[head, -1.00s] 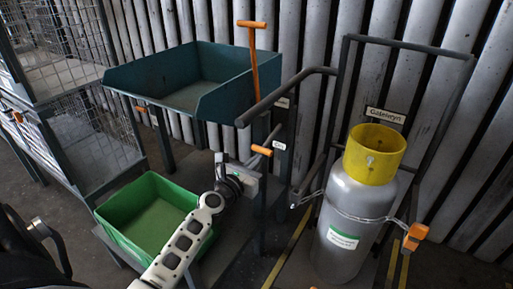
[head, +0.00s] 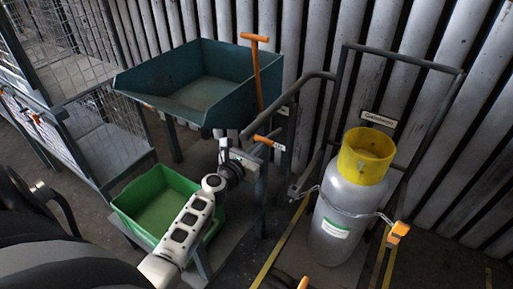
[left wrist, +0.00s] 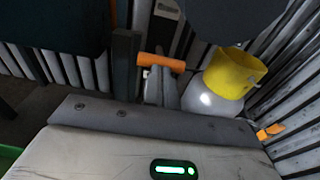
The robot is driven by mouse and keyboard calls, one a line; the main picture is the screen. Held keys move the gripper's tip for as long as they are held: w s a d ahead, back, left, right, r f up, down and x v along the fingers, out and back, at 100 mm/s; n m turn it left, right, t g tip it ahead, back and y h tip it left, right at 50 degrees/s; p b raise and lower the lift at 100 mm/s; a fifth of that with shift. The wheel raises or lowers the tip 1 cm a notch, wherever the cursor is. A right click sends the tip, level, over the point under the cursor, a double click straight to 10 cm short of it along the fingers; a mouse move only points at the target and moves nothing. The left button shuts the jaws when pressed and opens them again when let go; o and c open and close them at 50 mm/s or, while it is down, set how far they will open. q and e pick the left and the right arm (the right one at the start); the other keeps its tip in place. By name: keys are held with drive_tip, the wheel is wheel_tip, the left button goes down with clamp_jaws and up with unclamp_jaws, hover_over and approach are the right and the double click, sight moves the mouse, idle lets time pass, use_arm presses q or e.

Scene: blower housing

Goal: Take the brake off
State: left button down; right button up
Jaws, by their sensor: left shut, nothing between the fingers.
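A short lever with an orange grip (head: 267,141) sticks out beside a post at the end of the blue-green hopper stand, with a small label near it. Which part is the brake is not readable here. My left gripper (head: 249,157) is just below and left of this grip, shut and empty. In the left wrist view the orange grip (left wrist: 161,63) lies right at the fingertips (left wrist: 160,80); I cannot tell whether they touch. A taller orange T-handle (head: 255,38) stands upright at the hopper. My right gripper is not in view.
The hopper (head: 200,83) stands behind, with a green bin (head: 155,203) below it. A cart frame (head: 395,53) holds a chained grey cylinder (head: 340,215) with a yellow collar (head: 366,156). An orange piece (head: 303,283) shows at the bottom edge. Wire cages (head: 105,140) stand left.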

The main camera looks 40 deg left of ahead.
drive_tip(key=shift+d+r+p, duration=0.25)
drive_tip(key=shift+r+p, duration=0.1)
drive_tip(key=shift+p, duration=0.4)
drive_tip(key=shift+w, duration=0.1)
drive_tip(key=shift+a, duration=0.1)
